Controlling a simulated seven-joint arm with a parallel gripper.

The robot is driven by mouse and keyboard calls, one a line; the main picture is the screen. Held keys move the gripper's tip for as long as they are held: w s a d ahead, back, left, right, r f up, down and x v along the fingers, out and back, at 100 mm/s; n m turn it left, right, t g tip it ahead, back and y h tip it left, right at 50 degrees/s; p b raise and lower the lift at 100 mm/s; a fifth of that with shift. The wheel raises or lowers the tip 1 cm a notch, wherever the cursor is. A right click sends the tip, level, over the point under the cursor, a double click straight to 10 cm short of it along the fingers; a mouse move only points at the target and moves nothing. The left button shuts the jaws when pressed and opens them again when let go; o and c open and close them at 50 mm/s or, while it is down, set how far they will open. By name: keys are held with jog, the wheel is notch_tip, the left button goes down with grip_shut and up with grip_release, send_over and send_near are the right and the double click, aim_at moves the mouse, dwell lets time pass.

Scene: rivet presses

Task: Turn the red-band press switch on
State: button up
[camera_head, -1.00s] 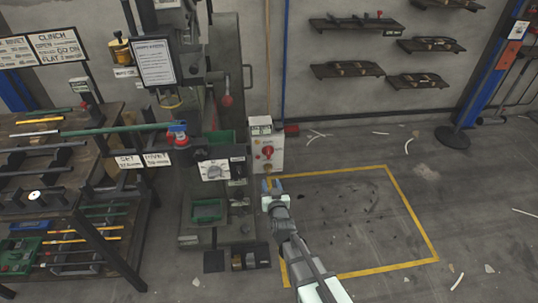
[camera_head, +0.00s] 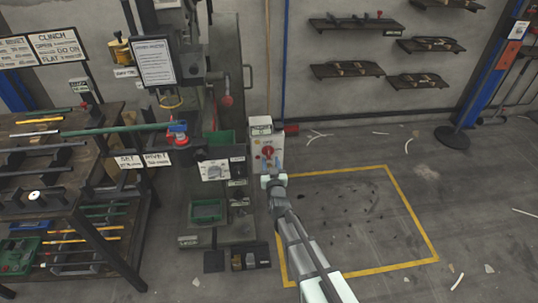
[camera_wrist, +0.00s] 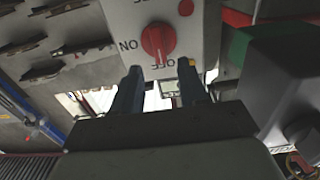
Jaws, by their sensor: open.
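A pale switch box (camera_head: 277,141) stands at the right side of the press (camera_head: 225,60) and carries a red rotary knob (camera_head: 267,152). In the wrist view the red knob (camera_wrist: 158,41) is near the top centre, with ON and OFF lettering upside down beside it. Its ridge runs roughly up and down the picture, with OFF just below. My gripper (camera_head: 273,180) is just below and in front of the box. In the wrist view its two dark fingers (camera_wrist: 158,78) are open and empty, below the knob and apart from it. I cannot make out a red band on the press.
A workbench (camera_head: 85,190) with rods and tools stands at the left. A yellow-outlined floor area (camera_head: 355,225) is open at the right.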

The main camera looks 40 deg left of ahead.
aim_at(269, 153)
jog(key=x, duration=0.5)
jog(key=shift+w+a, duration=0.15)
jog(key=shift+a, duration=0.05)
grip_shut()
